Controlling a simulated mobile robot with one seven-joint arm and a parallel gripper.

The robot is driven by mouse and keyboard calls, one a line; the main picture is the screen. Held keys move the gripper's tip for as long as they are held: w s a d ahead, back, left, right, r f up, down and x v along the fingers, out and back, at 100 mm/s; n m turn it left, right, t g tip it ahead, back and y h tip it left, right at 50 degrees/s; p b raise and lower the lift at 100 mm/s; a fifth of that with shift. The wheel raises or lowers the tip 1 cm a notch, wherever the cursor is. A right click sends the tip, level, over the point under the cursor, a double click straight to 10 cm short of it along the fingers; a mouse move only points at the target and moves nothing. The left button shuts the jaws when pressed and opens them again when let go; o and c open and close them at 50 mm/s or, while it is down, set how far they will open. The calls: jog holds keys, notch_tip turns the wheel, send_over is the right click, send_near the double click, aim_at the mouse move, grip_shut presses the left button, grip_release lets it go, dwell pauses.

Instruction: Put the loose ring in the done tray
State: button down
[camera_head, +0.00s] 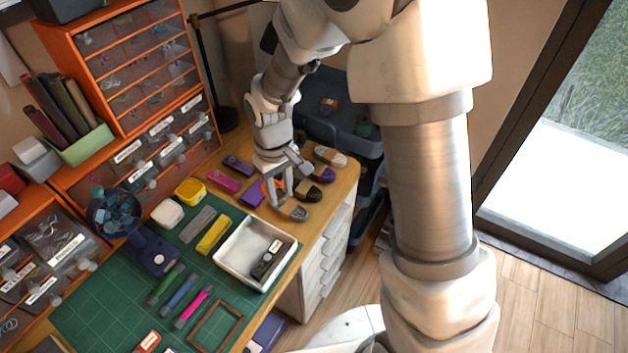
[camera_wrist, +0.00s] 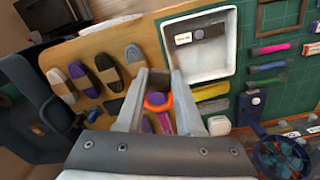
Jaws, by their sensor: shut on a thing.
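An orange ring (camera_wrist: 157,103) is between the two fingers of my gripper (camera_wrist: 160,78) in the wrist view, with both fingers against its sides. A dark patch shows between the fingertips, and I cannot tell what it is. In the head view my gripper (camera_head: 281,198) is over the back right part of the table, and only a bit of orange shows by the fingers. The white tray (camera_head: 238,248) stands nearer on the table, with a dark labelled piece inside. The tray also shows in the wrist view (camera_wrist: 207,69), right of my fingertips.
Several shoe-shaped pieces (camera_head: 327,157) lie by the table's right edge, close to my gripper. A purple piece (camera_head: 252,192) and a yellow box (camera_head: 190,191) lie left of it. A green mat (camera_head: 100,313) holds several tools. Orange drawers (camera_head: 150,75) stand along the wall.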

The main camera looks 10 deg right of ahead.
aim_at(255, 254)
jog(key=s+a+f+n+b, duration=0.4)
jog(key=s+a+f+b, duration=0.1)
jog(key=a, duration=0.3)
jog(key=f+b, duration=0.2)
jog(key=f, duration=0.1)
jog(key=f+b, duration=0.2)
jog(key=f, duration=0.1)
jog(key=f+b, duration=0.2)
jog(key=f, duration=0.1)
jog(key=shift+w+a+b, duration=0.1)
jog(key=shift+w+b, duration=0.2)
jog(key=shift+b, duration=0.05)
jog(key=shift+f, duration=0.3)
jog(key=shift+c, duration=2.3)
grip_release()
jog(key=shift+r, duration=0.1)
notch_tip(255, 254, up, 17)
jog(key=p, duration=0.4)
jog(key=shift+r, duration=0.2)
